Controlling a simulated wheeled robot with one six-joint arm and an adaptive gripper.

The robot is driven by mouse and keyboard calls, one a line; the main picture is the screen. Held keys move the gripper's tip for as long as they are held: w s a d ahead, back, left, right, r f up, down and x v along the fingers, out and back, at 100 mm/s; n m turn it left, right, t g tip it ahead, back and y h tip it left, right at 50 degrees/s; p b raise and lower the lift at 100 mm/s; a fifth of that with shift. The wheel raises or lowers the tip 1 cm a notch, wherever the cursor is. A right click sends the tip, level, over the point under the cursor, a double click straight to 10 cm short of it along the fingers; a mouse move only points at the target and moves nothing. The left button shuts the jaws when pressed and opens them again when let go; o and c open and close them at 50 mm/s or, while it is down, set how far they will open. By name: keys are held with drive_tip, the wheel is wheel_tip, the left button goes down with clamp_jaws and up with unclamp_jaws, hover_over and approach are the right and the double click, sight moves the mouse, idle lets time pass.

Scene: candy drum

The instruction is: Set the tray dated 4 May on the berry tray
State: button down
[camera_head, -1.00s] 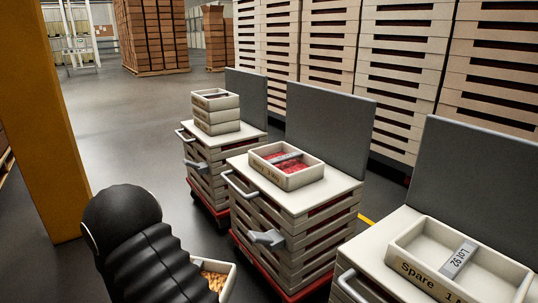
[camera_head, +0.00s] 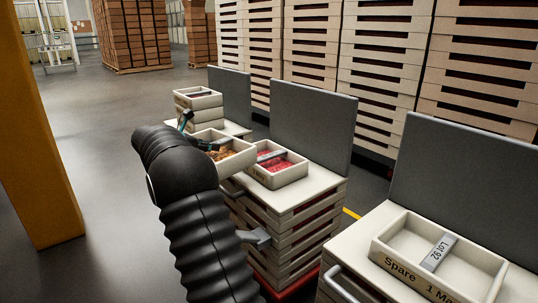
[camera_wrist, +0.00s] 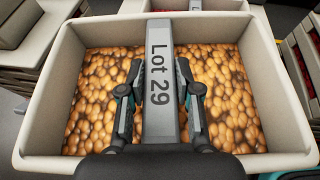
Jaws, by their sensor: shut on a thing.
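My gripper (camera_wrist: 159,70) is shut on the grey middle bar of a cream tray (camera_wrist: 230,166) filled with orange-brown pieces; the bar reads "Lot 29". In the head view this held tray (camera_head: 240,160) is in the air, just left of the berry tray and overlapping its cart in the picture. My arm hides part of it, and its date cannot be read. The berry tray (camera_head: 290,177), cream with red contents and a grey bar, sits on the middle cart's top. Red contents also show at the wrist view's right edge.
A stack of cream trays (camera_head: 200,101) stands on the far cart, behind the held tray. An empty tray marked "Spare" and "Lot 92" (camera_head: 396,270) sits on the right cart. A grey upright panel (camera_head: 312,125) backs the middle cart (camera_head: 320,190). A yellow post (camera_head: 35,130) stands left.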

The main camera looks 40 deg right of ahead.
drive_tip(key=s+d+r+m+g, duration=0.1)
drive_tip(key=s+d+r, duration=0.15)
drive_tip(key=d, duration=0.35)
drive_tip(key=s+d+r+m+g, duration=0.1)
drive_tip(key=d+r, duration=0.3)
drive_tip(key=d, duration=0.2)
drive_tip(key=r, duration=0.1)
hover_over(267, 156)
drive_tip(key=shift+w+d+f+b, duration=0.1)
drive_tip(key=shift+f+b, duration=0.65)
drive_tip(key=shift+f, duration=1.6)
drive_tip(key=shift+d+f+b, duration=0.1)
drive_tip(key=shift+f+b, duration=0.65)
drive_tip(key=shift+f, duration=1.55)
drive_tip(key=c, duration=0.8)
unclamp_jaws()
drive_tip(key=shift+a+f, duration=0.1)
drive_tip(key=shift+f, duration=0.05)
